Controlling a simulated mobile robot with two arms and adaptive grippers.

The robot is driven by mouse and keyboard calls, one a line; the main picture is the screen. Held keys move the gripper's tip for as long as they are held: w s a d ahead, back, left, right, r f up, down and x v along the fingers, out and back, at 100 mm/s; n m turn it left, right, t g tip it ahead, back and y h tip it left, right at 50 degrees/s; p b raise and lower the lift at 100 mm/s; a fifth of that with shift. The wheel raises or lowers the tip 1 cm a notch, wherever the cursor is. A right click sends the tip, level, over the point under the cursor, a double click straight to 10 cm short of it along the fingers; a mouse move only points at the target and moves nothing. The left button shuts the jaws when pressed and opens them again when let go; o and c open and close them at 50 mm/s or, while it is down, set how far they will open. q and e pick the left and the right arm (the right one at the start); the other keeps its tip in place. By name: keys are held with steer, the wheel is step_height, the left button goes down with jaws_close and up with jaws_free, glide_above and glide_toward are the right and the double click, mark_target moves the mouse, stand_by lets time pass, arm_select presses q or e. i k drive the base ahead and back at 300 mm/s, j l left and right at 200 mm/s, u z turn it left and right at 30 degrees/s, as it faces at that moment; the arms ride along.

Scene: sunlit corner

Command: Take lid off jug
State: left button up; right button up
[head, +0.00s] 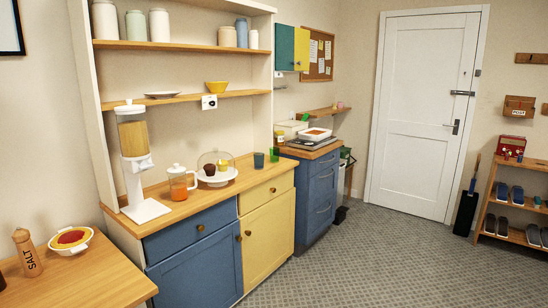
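The jug (179,186) stands upright on the wooden counter, left of centre in the head view. It is clear, holds something orange in its lower part, and has a handle on its right side. A pale lid (177,168) with a small knob sits on top of the jug. Neither of my grippers shows in this view.
A tall cereal dispenser (133,140) stands just left of the jug. A cake stand (230,176) with a clear dome is close on its right, then two small green cups (259,160). A shelf (180,98) runs above. The floor in front is clear.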

mark_target(176, 169)
steer(key=u, duration=2.35)
steer(key=z, duration=1.75)
steer(key=i+l+u, duration=0.15)
steer(key=i+l, duration=0.5)
steer(key=i+l+u, duration=0.15)
steer(key=i+l, duration=0.5)
steer(key=i+l+u, duration=0.15)
steer(key=i+l, duration=0.4)
steer(key=l, duration=0.25)
